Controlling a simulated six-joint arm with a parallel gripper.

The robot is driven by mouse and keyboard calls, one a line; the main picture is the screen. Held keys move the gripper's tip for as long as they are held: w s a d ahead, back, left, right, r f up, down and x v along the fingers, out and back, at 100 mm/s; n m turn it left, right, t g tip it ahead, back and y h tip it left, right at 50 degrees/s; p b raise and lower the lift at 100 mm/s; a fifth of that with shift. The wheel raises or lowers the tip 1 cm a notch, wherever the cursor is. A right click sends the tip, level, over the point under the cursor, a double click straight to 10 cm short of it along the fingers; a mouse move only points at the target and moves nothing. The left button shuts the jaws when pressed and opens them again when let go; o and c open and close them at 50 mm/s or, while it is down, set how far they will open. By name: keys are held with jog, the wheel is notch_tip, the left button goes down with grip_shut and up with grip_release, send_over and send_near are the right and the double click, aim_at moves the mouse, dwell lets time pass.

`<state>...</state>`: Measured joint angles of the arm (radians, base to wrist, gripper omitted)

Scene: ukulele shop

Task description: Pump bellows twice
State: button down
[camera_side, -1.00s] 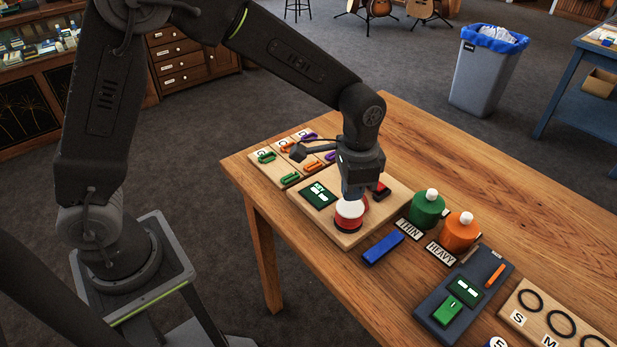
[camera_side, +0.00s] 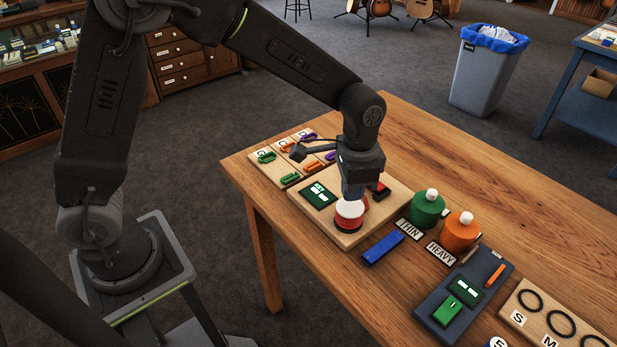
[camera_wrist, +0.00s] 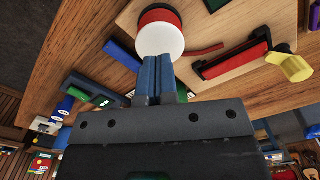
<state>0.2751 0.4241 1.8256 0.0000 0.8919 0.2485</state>
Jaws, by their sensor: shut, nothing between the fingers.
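The bellows looks like a short red cylinder with a white top (camera_side: 349,211), standing on a light wooden board (camera_side: 330,228). It also shows in the wrist view with its white top (camera_wrist: 161,42) and red side. My gripper (camera_side: 352,194) points down over it in the side view. Its blue fingers (camera_wrist: 157,62) are pressed together with nothing between them, and their tips overlap the edge of the white top in the wrist view. I cannot tell for sure whether they touch it. A green display (camera_side: 318,195) with white marks lies on the same board.
A green bottle (camera_side: 427,210) and an orange bottle (camera_side: 461,232) stand to the right. A blue block (camera_side: 383,248) lies in front of the board. A dark tray (camera_side: 433,303) is farther right. Cards with coloured clips (camera_side: 290,177) lie behind left.

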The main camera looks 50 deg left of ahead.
aim_at(350, 206)
jog(key=shift+f, duration=0.1)
jog(key=shift+f, duration=2.05)
jog(key=shift+r, duration=3.85)
